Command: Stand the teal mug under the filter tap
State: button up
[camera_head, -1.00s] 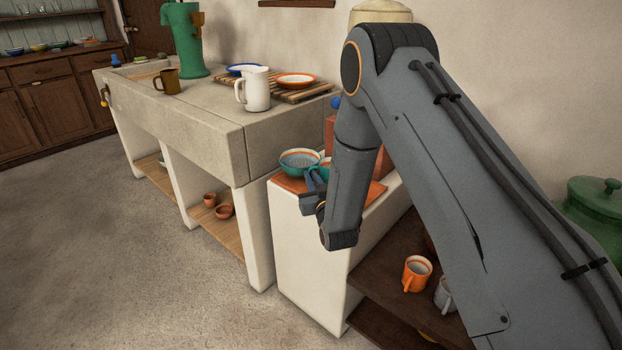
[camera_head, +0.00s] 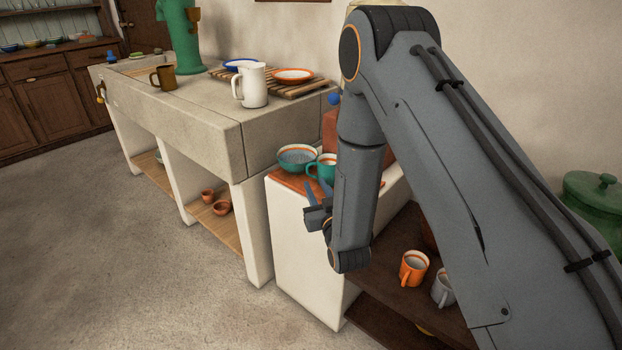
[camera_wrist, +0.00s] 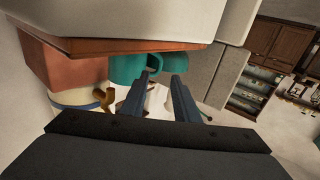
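The teal mug (camera_head: 322,168) stands upright on the orange board (camera_head: 292,183) on the white unit, right beside a teal bowl. In the wrist view, which looks upside down, the mug (camera_wrist: 127,68) and its handle lie just beyond my fingertips. My gripper (camera_head: 310,190) is open, at the board's front edge, a little below the mug. Its two fingers (camera_wrist: 161,78) are apart, with nothing visible gripped. A brass tap (camera_wrist: 103,97) sits on a cream, blue-banded crock (camera_wrist: 70,98), apparently the filter. In the head view my arm hides most of the crock.
The teal bowl (camera_head: 297,157) crowds the mug's left. A terracotta block (camera_head: 330,125) stands behind it. A white jug (camera_head: 251,86), brown mug (camera_head: 165,78) and green pump (camera_head: 183,40) stand on the stone counter. Orange (camera_head: 413,267) and grey (camera_head: 443,288) mugs sit on the lower shelf.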

jog(key=d+r+g, duration=0.1)
jog(key=s+d+g+h, duration=0.1)
jog(key=s+d+r+g+h, duration=0.1)
jog(key=d, duration=0.1)
jog(key=shift+s+d+r+m+g, duration=0.1)
jog(key=shift+s+r+m+g, duration=0.2)
jog(key=shift+r+m, duration=0.1)
jog(key=s+d+r+g+h, duration=0.1)
jog(key=s+d+r+g, duration=0.2)
jog(key=s, duration=0.8)
jog(key=s+d+r+m+g+h, duration=0.1)
jog(key=s+d+r+g, duration=0.3)
jog(key=s, duration=0.7)
jog(key=s+d+r+m+g+h, duration=0.1)
jog(key=s+d+r+g, duration=0.2)
jog(key=s, duration=0.8)
jog(key=d+g, duration=0.2)
jog(key=g, duration=0.1)
jog(key=shift+s+d+r+g, duration=0.2)
jog(key=shift+d+r+g, duration=0.05)
jog(key=shift+r+g, duration=0.1)
